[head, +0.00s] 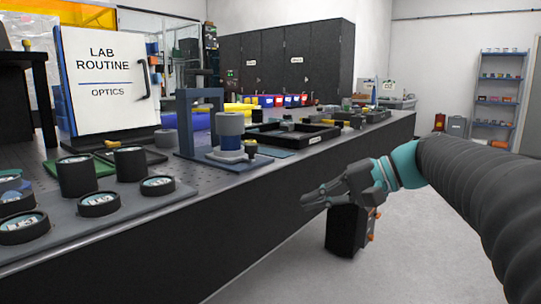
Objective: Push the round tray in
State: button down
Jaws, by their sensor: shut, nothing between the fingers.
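A blue upright frame (186,122) stands on a dark base plate on the long bench. My gripper (305,200) is shut and empty. It is off the bench's front side, to the right of and lower in the picture than the round piece, apart from it.
Several labelled black cylinders (76,175) stand on a grey plate at the front left. A white "LAB ROUTINE OPTICS" board (106,80) stands behind. A black tray (292,137) lies right of the frame. The bench's front edge runs between my gripper and the instrument; the floor is clear at right.

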jog(key=w+d+r+n+y, duration=0.2)
jog(key=w+d+r+y, duration=0.3)
jog(key=w+r, duration=0.25)
jog(key=x, duration=0.4)
jog(key=b+x, duration=0.1)
jog(key=x, duration=0.4)
jog(key=s+x, duration=0.1)
jog(key=x, duration=0.3)
jog(key=shift+w+a+r, duration=0.1)
jog(key=shift+a+r, duration=0.15)
jog(key=shift+a, duration=0.05)
